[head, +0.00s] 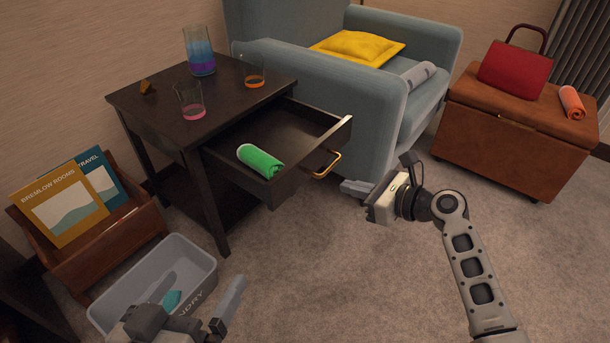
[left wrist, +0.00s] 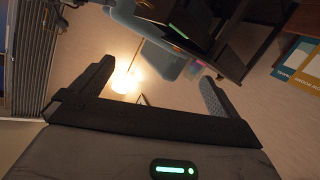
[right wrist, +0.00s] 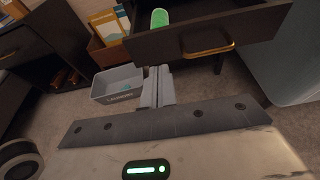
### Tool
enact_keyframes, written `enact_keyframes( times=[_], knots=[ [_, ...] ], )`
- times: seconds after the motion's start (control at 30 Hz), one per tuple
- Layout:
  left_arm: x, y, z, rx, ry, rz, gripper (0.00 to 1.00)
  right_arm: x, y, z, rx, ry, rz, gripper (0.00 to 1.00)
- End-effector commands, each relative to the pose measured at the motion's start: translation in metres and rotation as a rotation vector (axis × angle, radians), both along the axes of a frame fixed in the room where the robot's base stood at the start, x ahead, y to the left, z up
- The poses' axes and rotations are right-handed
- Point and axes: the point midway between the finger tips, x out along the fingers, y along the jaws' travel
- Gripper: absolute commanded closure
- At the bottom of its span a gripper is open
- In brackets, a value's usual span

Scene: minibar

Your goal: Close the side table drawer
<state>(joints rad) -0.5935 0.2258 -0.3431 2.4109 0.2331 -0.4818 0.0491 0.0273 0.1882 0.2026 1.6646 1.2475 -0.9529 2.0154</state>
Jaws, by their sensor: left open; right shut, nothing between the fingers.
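The dark side table (head: 150,108) stands against the wall with its drawer (head: 290,140) pulled out toward the right front. A brass handle (head: 323,166) is on the drawer front; it also shows in the right wrist view (right wrist: 208,50). A rolled green towel (head: 260,161) lies in the drawer's near corner. My right gripper (head: 347,187) is shut and empty, just in front of the drawer front and apart from it, below and right of the handle. My left gripper (head: 200,295) is open and empty, low over the grey laundry bin.
A grey laundry bin (head: 203,268) with a teal item stands before the table, beside a wooden magazine rack (head: 128,245). Glasses, including a blue-purple one (head: 200,55), stand on the tabletop. A blue armchair (head: 345,105) is close behind the drawer. Carpet in front is clear.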

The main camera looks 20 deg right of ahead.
Motion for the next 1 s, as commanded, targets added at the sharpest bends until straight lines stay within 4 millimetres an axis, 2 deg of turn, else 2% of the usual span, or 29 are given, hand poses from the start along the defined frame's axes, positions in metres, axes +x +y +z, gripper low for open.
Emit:
enact_keyframes(
  times=[0.13, 0.4, 0.53, 0.73, 1.0],
  knots=[
    [0.001, -0.003, -0.004, -0.05, -0.007, -0.002, 0.0, 0.021, 0.018, -0.011, 0.0, -0.005, 0.003, 1.0],
    [0.003, -0.01, 0.007, -0.2, -0.035, -0.014, 0.0, 0.065, 0.052, -0.03, -0.003, -0.005, 0.004, 1.0],
    [0.003, -0.012, 0.011, -0.257, -0.043, -0.021, 0.0, 0.082, 0.065, -0.029, -0.006, -0.007, 0.003, 1.0],
    [0.008, -0.012, 0.021, -0.268, -0.108, -0.026, 0.0, 0.096, 0.076, -0.028, -0.005, -0.004, 0.003, 1.0],
    [0.009, -0.011, 0.025, -0.269, -0.125, -0.025, 0.0, 0.098, 0.078, -0.027, -0.006, -0.003, 0.002, 1.0]
  ],
)
